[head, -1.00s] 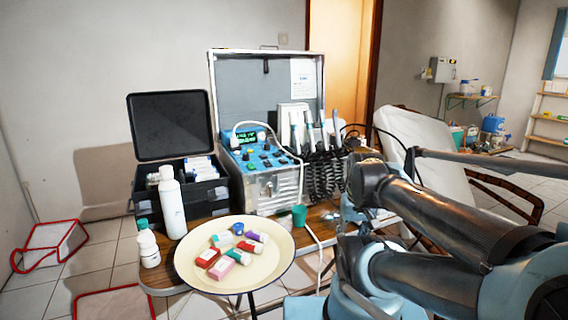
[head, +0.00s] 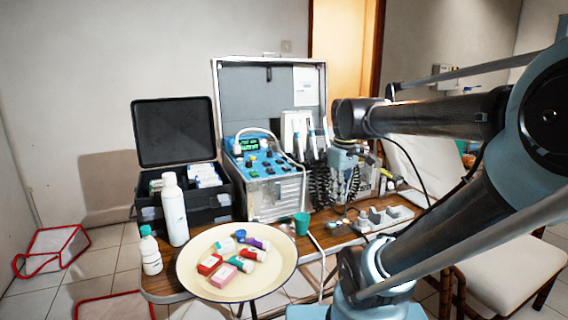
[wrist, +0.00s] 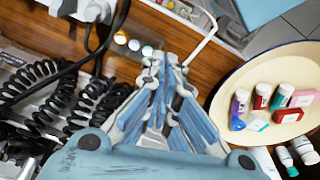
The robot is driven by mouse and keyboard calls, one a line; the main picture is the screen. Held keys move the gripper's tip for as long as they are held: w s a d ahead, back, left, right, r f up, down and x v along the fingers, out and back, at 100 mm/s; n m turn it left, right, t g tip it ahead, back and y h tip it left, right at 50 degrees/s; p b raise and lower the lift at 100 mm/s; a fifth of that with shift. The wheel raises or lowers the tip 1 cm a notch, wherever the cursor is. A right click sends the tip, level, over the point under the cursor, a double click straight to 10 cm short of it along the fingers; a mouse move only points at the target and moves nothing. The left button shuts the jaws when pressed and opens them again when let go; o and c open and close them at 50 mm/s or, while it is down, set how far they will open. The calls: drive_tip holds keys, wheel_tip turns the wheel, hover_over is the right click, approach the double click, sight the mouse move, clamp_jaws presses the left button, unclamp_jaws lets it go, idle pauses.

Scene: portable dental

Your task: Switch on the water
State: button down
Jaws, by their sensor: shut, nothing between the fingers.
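The dental unit is an open metal case (head: 275,197) on the wooden table. Its blue control panel (head: 262,163) has a small green-lit display (head: 250,144) and several coloured knobs and buttons. I cannot tell which control is for water. My gripper (wrist: 158,65) is shut and empty, its blue-grey fingers pointing down over the table in the wrist view. In the head view my wrist is right of the panel, in front of the handpieces (head: 311,145) and coiled black hoses (head: 322,188). The fingertips are hard to make out there. The panel is not clearly visible in the wrist view.
A round cream tray (head: 190,278) with small bottles and boxes stands in front. A green cup (head: 301,223) is near the case. A black open box (head: 205,209) and white bottles (head: 174,210) are at left. Coiled hoses (wrist: 95,105) lie close beside my gripper.

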drive_tip(key=w+a+r+n+g, duration=0.1)
drive_tip(key=w+a+r+n, duration=0.7)
drive_tip(key=r, duration=0.3)
wheel_tip(320, 180, up, 7)
drive_tip(key=n+g, duration=0.1)
drive_tip(key=n, duration=0.6)
hover_over(284, 171)
drive_tip(key=shift+w+a+r+h, duration=0.1)
drive_tip(key=shift+w+a+h, duration=0.2)
drive_tip(key=shift+w, duration=0.15)
drive_tip(key=f, duration=0.9)
drive_tip(key=s+f, duration=0.1)
drive_tip(key=f, duration=0.4)
drive_tip(key=shift+d, duration=0.3)
drive_tip(key=shift+s+f+t, duration=0.1)
drive_tip(key=shift+f+t, duration=0.15)
drive_tip(key=shift+t, duration=0.05)
drive_tip(key=shift+w, duration=0.2)
drive_tip(key=shift+w+a+r, duration=0.25)
drive_tip(key=shift+w+a, duration=0.05)
drive_tip(key=shift+w, duration=0.25)
